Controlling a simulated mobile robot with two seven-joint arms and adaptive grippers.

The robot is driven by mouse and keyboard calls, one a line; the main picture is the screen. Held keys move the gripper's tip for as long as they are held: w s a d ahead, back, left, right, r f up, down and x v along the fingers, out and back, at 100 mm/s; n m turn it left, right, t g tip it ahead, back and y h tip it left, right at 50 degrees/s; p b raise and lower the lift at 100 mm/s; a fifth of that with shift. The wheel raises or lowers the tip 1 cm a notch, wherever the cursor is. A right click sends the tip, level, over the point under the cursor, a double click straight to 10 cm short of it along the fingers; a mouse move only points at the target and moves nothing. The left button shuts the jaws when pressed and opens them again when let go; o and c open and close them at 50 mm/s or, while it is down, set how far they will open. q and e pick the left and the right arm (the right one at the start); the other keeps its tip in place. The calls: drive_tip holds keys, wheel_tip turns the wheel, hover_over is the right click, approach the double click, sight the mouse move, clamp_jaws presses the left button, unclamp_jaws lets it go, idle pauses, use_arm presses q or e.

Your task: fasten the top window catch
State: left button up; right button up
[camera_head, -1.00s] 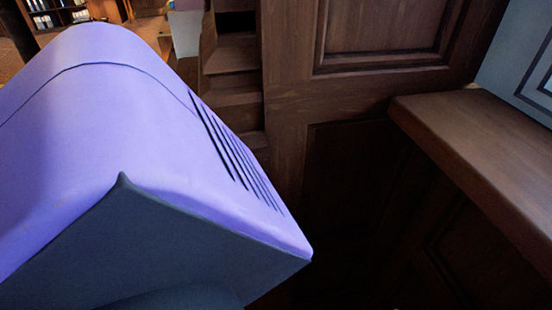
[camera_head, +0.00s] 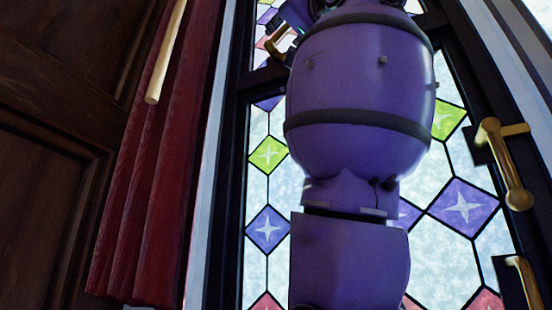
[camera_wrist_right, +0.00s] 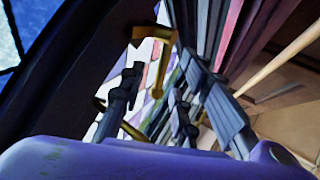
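A brass catch (camera_head: 274,42) is at the upper left of the stained-glass window, close to my right gripper (camera_head: 292,32), which is mostly cut off and hidden by my purple arm. In the right wrist view a brass L-shaped catch (camera_wrist_right: 157,62) shows between the dark fingers of my right gripper (camera_wrist_right: 160,82). The fingers are spread apart; I cannot tell whether either touches the brass. Two more brass catches, an upper one (camera_head: 505,165) and a lower one (camera_head: 526,282), sit on the dark frame at the right. My left gripper is not in view.
The window (camera_head: 262,190) has a black frame and coloured diamond panes. A red curtain (camera_head: 160,180) and a pale rod (camera_head: 166,50) hang at its left, beside dark wood panelling (camera_head: 50,130). My arm covers the middle of the window.

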sight(284, 30)
drive_tip(key=p+x, duration=0.1)
drive_tip(key=x, duration=0.2)
drive_tip(key=p+x, duration=0.1)
drive_tip(key=x, duration=0.2)
drive_tip(key=shift+s+r, duration=0.1)
drive_tip(key=shift+r, duration=0.25)
drive_tip(key=shift+s+r, duration=0.1)
drive_tip(key=shift+s, duration=0.05)
drive_tip(key=c, duration=0.4)
drive_tip(key=shift+a, duration=0.1)
clamp_jaws()
